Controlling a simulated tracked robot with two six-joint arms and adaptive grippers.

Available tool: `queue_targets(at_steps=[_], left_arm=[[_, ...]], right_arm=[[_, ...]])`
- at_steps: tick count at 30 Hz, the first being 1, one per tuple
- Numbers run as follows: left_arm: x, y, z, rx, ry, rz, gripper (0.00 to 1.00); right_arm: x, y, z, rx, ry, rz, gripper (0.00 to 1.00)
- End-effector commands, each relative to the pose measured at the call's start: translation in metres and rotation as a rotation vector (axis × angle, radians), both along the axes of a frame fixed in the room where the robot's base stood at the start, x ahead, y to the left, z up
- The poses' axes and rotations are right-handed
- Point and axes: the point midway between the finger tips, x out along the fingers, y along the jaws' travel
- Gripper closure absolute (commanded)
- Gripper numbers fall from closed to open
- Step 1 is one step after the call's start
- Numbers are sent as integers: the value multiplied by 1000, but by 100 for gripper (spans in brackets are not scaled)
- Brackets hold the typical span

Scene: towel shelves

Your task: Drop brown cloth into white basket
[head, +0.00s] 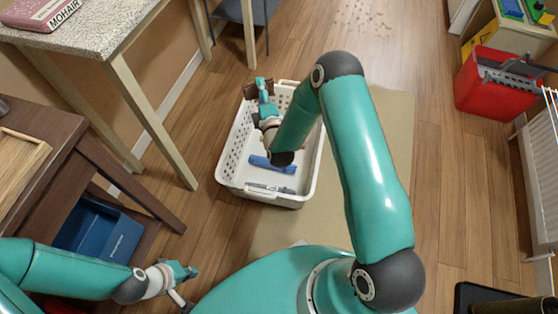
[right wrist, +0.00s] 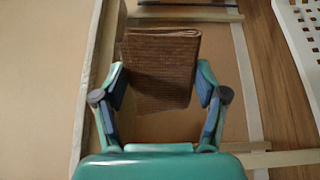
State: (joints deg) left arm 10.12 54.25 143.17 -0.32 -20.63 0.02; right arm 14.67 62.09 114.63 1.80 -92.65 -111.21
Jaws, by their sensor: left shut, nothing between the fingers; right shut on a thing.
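The brown cloth (right wrist: 162,70), folded and ribbed, is between the fingers of my right gripper (right wrist: 161,88) in the right wrist view. In the head view a bit of the brown cloth (head: 249,91) shows beside the right gripper (head: 264,88), near the far left corner of the white basket (head: 231,180). The right forearm hides part of the basket. How high the cloth is above the rim is hard to tell. A corner of the basket (right wrist: 299,30) shows at the upper right of the wrist view. My left gripper (head: 184,272) is shut and empty at the lower left.
Inside the basket lie a blue item (head: 272,165) and a grey one (head: 270,188). A speckled table (head: 90,35) and a dark wooden table (head: 50,130) stand at the left. A blue bin (head: 98,236) is below. A red bucket (head: 490,90) stands far right. Floor right of the basket is clear.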

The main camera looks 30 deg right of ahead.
Motion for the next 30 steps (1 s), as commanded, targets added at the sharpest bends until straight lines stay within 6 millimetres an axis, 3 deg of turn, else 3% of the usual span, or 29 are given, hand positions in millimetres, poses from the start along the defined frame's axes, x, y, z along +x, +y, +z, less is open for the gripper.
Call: queue_targets(at_steps=[1, 3, 12, 18, 30], left_arm=[[0, 0, -36, 0, 0, 0, 100], [0, 0, -60, 0, 0, 0, 100], [0, 0, -146, 0, 0, 0, 100], [0, 0, -175, 0, 0, 0, 100], [0, 0, -193, 0, -1, 0, 100]], right_arm=[[6, -11, -41, -1, -3, -29, 51], [13, -25, -70, 1, -3, -64, 51], [34, -80, -177, 16, -10, -205, 51], [40, -103, -213, 25, -16, -260, 51], [42, -109, -240, 29, -16, -277, 51]])
